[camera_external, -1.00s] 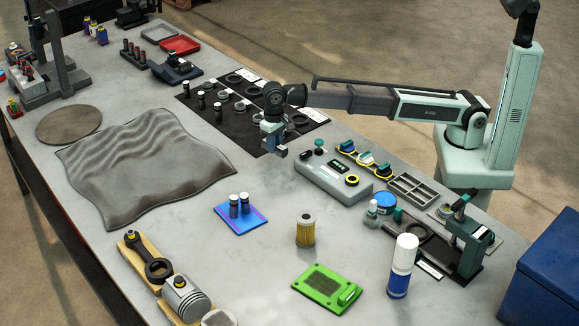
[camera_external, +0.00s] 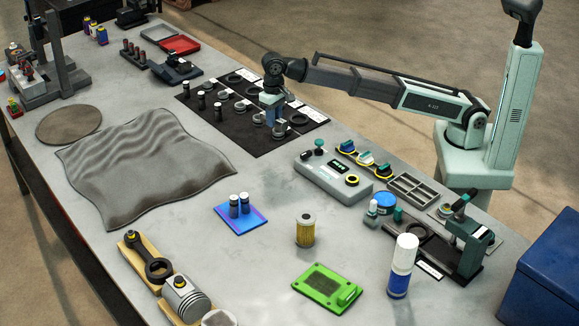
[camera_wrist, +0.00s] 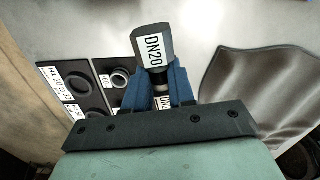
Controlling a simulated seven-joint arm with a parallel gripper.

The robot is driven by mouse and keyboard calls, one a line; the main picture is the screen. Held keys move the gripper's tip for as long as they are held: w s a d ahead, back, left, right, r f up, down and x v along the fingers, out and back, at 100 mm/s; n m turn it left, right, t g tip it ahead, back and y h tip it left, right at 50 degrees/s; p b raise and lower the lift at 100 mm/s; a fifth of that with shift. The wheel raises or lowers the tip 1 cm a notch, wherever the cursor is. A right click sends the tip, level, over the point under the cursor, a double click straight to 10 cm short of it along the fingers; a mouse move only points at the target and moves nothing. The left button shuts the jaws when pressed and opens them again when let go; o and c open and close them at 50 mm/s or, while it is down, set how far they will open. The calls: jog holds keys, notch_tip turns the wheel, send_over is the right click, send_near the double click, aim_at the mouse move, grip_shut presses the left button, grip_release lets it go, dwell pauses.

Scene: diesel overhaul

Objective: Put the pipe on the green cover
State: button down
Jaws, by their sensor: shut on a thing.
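A dark grey pipe piece (camera_wrist: 152,42) with a white "DN20" label stands between the blue fingers of my gripper (camera_wrist: 160,85) in the wrist view. My gripper is shut on it. In the external view my gripper (camera_external: 272,108) points down over the black parts mat, and the held piece is too small and covered there to make out. The green cover (camera_external: 318,284) lies flat at the front of the table, well in front of and to the right of my gripper. Nothing lies on its top face except its own raised bar.
The black mat (camera_external: 240,140) holds several rings and dark cylinders. A grey control box (camera_external: 325,183), a yellow filter (camera_external: 305,231), a blue plate (camera_external: 240,224) with two cylinders and a tall white-blue can (camera_external: 403,262) stand nearer the green cover. Bare table lies left of the box.

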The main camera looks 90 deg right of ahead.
jog(key=a+r+n, duration=0.1)
jog(key=a+n, duration=0.1)
jog(key=a, duration=1.4)
jog(key=n, duration=0.5)
send_over(328, 286)
notch_tip(328, 286, down, 4)
jog(key=shift+a+f, duration=0.1)
jog(key=shift+f, duration=5.4)
jog(key=shift+f, duration=0.1)
jog(key=c, duration=0.9)
grip_release()
jog(key=shift+c, duration=0.2)
